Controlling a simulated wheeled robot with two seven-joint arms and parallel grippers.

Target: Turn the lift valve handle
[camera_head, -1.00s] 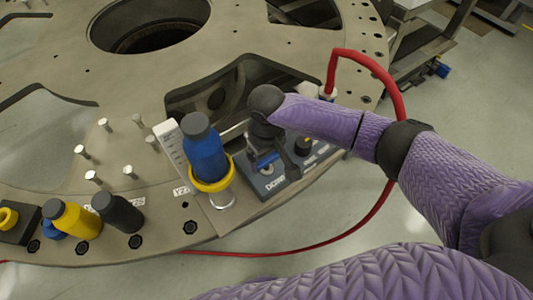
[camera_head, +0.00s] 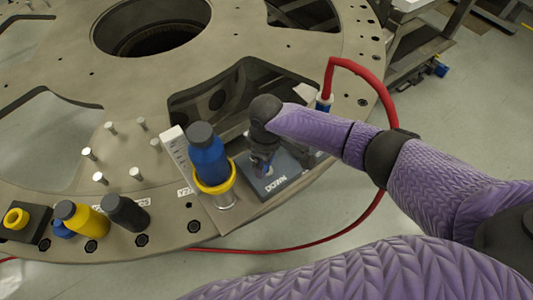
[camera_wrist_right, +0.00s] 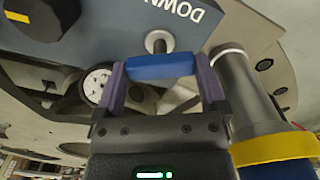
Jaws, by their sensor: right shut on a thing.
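The lift valve panel (camera_head: 285,172) is a dark blue-grey box marked DOWN at the edge of the turret plate. Its valve handle (camera_wrist_right: 161,67) is a blue bar on a metal stem (camera_wrist_right: 159,42) in the right wrist view. My right gripper (camera_wrist_right: 160,78) is shut on the handle, with a purple finger at each end of the bar. In the head view, my right gripper (camera_head: 261,158) points down onto the panel, and the handle is mostly hidden behind it. My left gripper is not in view.
A blue bottle (camera_head: 207,158) in a yellow-ringed holder (camera_head: 224,198) stands close left of my gripper; the yellow ring (camera_wrist_right: 275,150) also shows in the wrist view. A red hose (camera_head: 384,90) loops at the right. Yellow (camera_head: 84,220) and black (camera_head: 126,213) cylinders stand farther left.

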